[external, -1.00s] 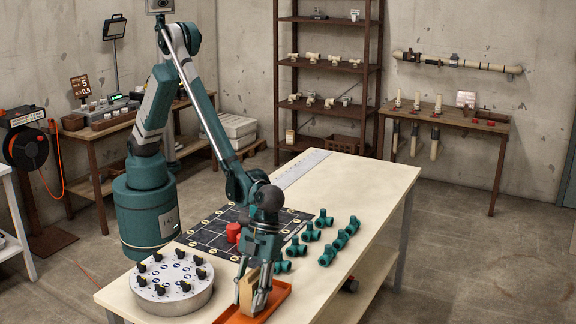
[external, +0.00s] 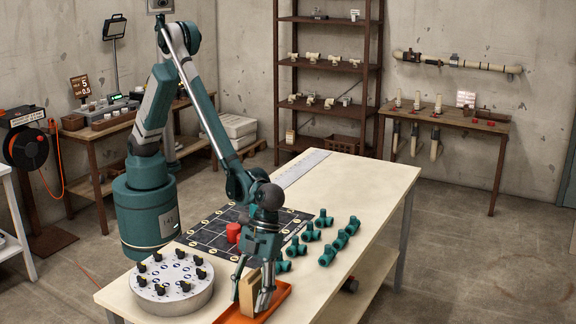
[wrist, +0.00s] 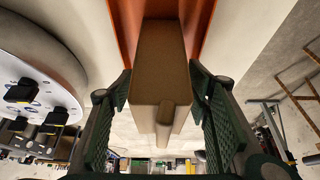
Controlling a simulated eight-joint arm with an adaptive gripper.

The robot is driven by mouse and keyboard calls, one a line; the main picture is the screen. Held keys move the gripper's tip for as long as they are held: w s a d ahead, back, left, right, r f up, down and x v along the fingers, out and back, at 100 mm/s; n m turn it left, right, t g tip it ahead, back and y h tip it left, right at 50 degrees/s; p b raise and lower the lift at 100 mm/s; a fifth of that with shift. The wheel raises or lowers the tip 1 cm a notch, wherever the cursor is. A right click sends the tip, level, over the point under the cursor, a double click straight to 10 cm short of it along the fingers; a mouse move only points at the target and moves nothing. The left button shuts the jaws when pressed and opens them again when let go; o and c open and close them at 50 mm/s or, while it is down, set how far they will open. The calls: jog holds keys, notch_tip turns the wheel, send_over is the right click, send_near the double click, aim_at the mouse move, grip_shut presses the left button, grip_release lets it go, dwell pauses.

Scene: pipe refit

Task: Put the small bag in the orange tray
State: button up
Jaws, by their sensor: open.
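The small bag (external: 249,292) is a tan, upright block-like packet standing in the orange tray (external: 275,304) near the table's front corner. My gripper (external: 254,290) is low over the tray with its fingers spread on either side of the bag. In the wrist view the bag (wrist: 161,75) sits between the two open finger pads (wrist: 160,105), with gaps visible on both sides. The orange tray walls (wrist: 197,30) show beyond it. The bag's underside is hidden.
A round white dial plate with black knobs (external: 172,283) stands left of the tray. Several teal pipe fittings (external: 327,256) lie to the right and behind. A red cylinder (external: 233,233) stands on the black grid mat (external: 205,239).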

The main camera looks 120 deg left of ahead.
aim_at(254, 276)
jog(key=p+v, duration=0.1)
jog(key=v, duration=1)
jog(key=shift+a+r, duration=0.15)
jog(key=shift+r, duration=0.15)
jog(key=shift+s+a+r, duration=0.15)
jog(key=shift+a+r, duration=0.2)
jog(key=shift+r, duration=0.05)
jog(key=s+a+r+n+t+y, duration=0.3)
jog(key=s+a+r+n, duration=0.6)
jog(key=s+a+r, duration=0.9)
jog(key=s+a+f+n+t+y, duration=0.1)
jog(key=s+a+n+t, duration=0.3)
jog(key=s+a+n, duration=0.5)
jog(key=s+a+y, duration=0.1)
jog(key=s+a, duration=0.6)
jog(key=s, duration=0.4)
jog(key=shift+f, duration=0.2)
jog(key=shift+a, duration=0.15)
